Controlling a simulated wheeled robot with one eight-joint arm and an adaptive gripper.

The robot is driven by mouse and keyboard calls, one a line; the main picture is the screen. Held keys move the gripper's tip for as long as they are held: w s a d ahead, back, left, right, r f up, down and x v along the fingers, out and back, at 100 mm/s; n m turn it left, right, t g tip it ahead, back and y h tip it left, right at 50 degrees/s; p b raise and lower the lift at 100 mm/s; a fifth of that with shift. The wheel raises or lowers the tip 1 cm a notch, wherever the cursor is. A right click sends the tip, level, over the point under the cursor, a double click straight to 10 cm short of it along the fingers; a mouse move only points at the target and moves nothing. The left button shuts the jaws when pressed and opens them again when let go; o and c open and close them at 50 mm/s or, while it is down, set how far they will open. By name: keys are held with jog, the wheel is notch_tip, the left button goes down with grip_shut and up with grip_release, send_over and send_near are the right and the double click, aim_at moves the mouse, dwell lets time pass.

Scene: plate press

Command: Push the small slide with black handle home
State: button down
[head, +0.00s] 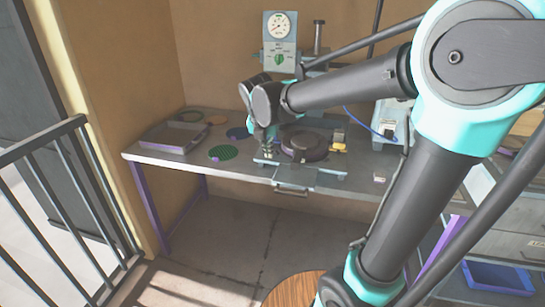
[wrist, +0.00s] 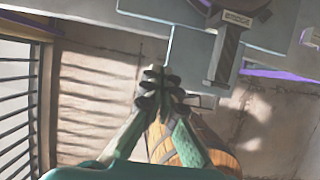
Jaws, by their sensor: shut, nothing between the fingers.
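The small slide (head: 318,180) is a flat grey plate at the front of the press, sticking out past the bench's front edge. Its dark handle (head: 291,190) hangs at the near end. In the wrist view the slide plate (wrist: 185,60) lies just beyond my fingers, with what looks like its handle (wrist: 205,100) to the right of the fingertips. My gripper (wrist: 158,88) is shut and empty, pointing down. In the head view my gripper (head: 267,153) is left of the round dark press plate (head: 304,145), near the slide's left side. Contact with the slide cannot be told.
The press column with a dial gauge (head: 279,25) stands behind. A grey tray (head: 172,138), a green disc (head: 223,153) and other discs lie on the bench's left. A railing (head: 70,190) is at left. A round wooden top (head: 292,290) is below.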

aim_at(274, 160)
jog(key=x, duration=0.3)
jog(key=w+x, duration=0.1)
jog(key=x, duration=0.3)
jog(key=w+r+x, duration=0.1)
jog(key=x, duration=0.2)
jog(key=shift+w+d+f, duration=0.2)
jog(key=shift+d+f, duration=0.1)
jog(key=shift+d, duration=0.1)
jog(key=shift+w+d, duration=0.2)
jog(key=shift+w, duration=0.35)
